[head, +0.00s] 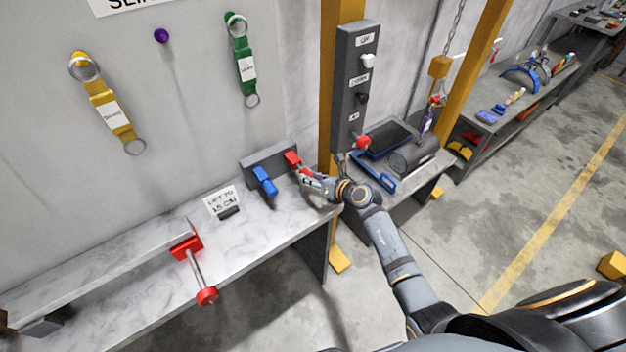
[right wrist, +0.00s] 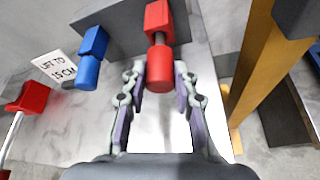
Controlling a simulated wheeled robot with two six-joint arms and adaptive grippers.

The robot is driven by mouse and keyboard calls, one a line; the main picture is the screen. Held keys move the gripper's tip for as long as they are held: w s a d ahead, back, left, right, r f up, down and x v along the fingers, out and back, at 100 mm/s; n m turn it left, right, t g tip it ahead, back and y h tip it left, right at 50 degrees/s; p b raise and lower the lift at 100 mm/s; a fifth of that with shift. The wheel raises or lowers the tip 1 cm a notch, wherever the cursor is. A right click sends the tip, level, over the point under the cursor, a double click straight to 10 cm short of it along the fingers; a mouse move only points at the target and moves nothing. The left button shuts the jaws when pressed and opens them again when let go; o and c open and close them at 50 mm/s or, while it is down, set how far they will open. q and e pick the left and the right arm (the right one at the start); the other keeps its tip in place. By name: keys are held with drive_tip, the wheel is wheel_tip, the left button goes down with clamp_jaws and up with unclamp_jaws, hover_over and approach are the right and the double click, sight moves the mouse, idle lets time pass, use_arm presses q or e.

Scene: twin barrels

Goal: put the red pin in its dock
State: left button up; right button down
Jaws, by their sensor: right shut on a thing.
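The red pin (head: 292,159) has a square red block and a red cylinder joined by a short metal neck. It is at the right end of a grey dock block (head: 254,168) on the marble bench. In the right wrist view the red pin (right wrist: 159,45) points back between my fingers. My right gripper (head: 303,174) is shut on the pin; its fingers (right wrist: 159,78) lie on both sides of the cylinder. How deep the pin sits in the dock is hidden. A similar blue pin (head: 264,181) is at the dock's left. My left gripper is not in view.
A "lift to 15 cm" sign (head: 221,201) stands left of the dock. A red-knobbed rod (head: 206,295) projects from the bench at left. A yellow post (head: 332,125) and a grey switch panel (head: 354,90) rise close to my right arm.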

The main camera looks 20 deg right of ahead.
drive_tip(key=shift+w+a, duration=0.2)
drive_tip(key=shift+w, duration=0.35)
drive_tip(key=shift+w+a, duration=0.2)
drive_tip(key=shift+w, duration=0.35)
drive_tip(key=c, duration=1)
unclamp_jaws()
drive_tip(key=shift+o, duration=0.2)
drive_tip(key=shift+s+d+r, duration=0.1)
drive_tip(key=shift+s+d, duration=0.15)
drive_tip(key=shift+s, duration=0.05)
drive_tip(key=v, duration=1.1)
drive_tip(key=shift+r, duration=0.1)
